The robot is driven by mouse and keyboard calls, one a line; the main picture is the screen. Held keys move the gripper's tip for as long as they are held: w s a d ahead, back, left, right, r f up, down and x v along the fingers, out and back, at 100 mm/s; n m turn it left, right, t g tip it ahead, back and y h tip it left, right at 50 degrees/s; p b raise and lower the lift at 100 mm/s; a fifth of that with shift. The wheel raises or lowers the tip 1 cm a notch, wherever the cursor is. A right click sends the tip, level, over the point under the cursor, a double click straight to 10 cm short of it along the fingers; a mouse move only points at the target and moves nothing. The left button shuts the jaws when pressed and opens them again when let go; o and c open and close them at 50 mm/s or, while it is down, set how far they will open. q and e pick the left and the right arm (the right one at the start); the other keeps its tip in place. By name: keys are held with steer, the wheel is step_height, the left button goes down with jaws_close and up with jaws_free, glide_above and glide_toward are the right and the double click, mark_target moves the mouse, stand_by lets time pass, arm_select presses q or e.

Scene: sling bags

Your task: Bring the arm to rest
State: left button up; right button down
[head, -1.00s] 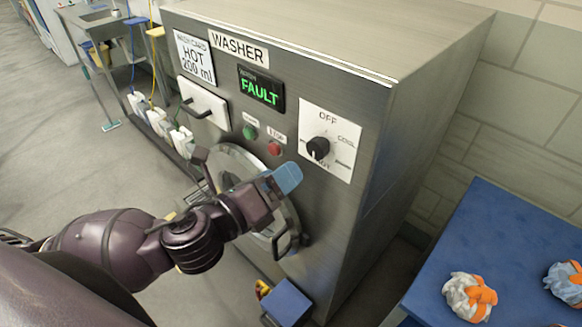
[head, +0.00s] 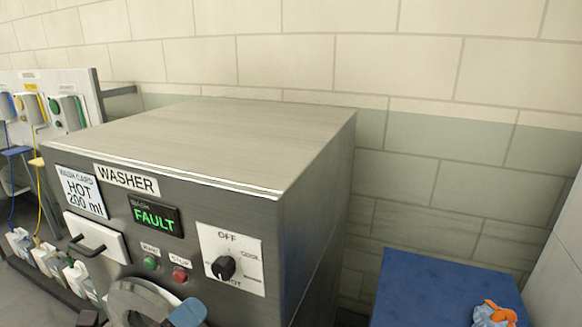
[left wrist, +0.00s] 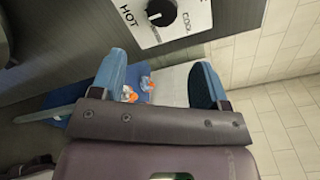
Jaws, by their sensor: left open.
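My left gripper (head: 187,314) shows only as a blue fingertip and a bit of dark arm at the bottom edge of the head view, in front of the washer's round door (head: 140,298). In the left wrist view my left gripper (left wrist: 160,78) has its two blue fingers wide apart, with nothing held between them. The washer (head: 225,150) stands close by, its display (head: 155,217) reading FAULT in green. The dial's black knob (head: 223,267) also shows at the top of the left wrist view (left wrist: 161,12). My right gripper is not in view.
A blue table (head: 425,285) stands right of the washer, with an orange and blue-grey bundle (head: 492,314) on it. A light tiled wall (head: 400,60) runs behind. Small bottles (head: 48,262) and a dispenser panel (head: 55,105) are at the left.

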arm_select(q)
steer(key=w+a+f+n+g+y, duration=0.1)
steer(key=w+a+f+n, duration=0.1)
steer(key=f+n, duration=0.6)
steer(key=w+a+f+n+g+y, duration=0.1)
steer(key=w+a+f+n, duration=0.2)
steer(key=f+n, duration=0.45)
steer(key=s+a+f+n+g+y+b, duration=0.1)
steer(key=s+a+f+n+y, duration=0.1)
steer(key=s+f+n, duration=0.4)
steer(key=s+a+f+n+g+y, duration=0.1)
steer(key=s+a+f+n+y, duration=0.2)
steer(key=s+f+n, duration=0.3)
step_height(320, 180, down, 4)
steer(key=shift+s+a+r+g+b, duration=0.15)
steer(key=shift+s+g+b, duration=0.2)
steer(key=shift+s+g, duration=0.05)
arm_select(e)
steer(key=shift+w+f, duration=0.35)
